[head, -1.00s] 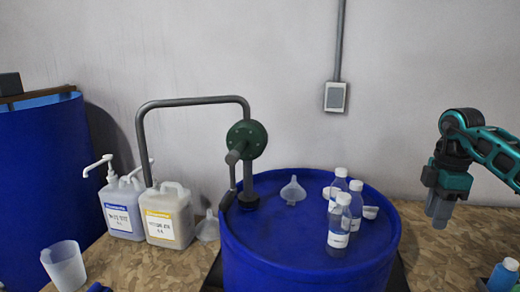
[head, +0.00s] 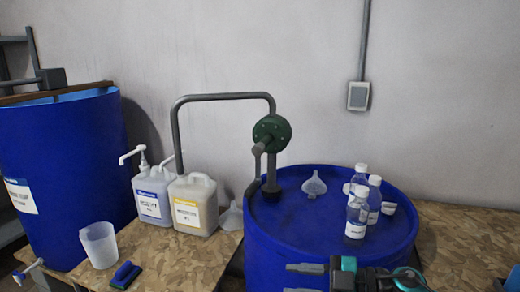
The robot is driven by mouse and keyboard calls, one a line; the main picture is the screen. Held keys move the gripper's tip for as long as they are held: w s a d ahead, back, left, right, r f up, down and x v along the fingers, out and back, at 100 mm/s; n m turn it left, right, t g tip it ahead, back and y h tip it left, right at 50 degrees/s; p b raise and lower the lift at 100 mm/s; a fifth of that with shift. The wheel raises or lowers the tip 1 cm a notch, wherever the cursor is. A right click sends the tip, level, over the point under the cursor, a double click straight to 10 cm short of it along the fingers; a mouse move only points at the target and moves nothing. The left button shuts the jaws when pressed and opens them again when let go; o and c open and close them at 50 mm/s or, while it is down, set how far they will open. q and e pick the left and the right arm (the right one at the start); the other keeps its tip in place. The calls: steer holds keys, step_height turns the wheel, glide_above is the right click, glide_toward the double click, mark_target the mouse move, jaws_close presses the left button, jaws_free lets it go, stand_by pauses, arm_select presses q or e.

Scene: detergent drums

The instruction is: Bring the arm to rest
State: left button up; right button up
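My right gripper (head: 298,279) is at the bottom of the head view, in front of the blue drum (head: 290,235). Its fingers point left and stand apart, with nothing visible between them. Its arm comes in from the lower right and is partly cut off by the frame's bottom edge. My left gripper is not in view.
Another blue drum (head: 70,150) stands far left.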

steer(key=s+d+f+m+t+h, duration=0.3)
steer(key=s+d+f+m+h, duration=0.2)
steer(key=s+f+m+h, duration=0.2)
steer(key=s+d+f+m+t+h, duration=0.4)
steer(key=s+f+m+h, duration=0.3)
steer(key=s+f+m, duration=0.3)
step_height(320, 180, down, 3)
steer(key=shift+s+d+f+m, duration=0.15)
steer(key=shift+d+m, duration=0.2)
steer(key=shift+m, duration=0.65)
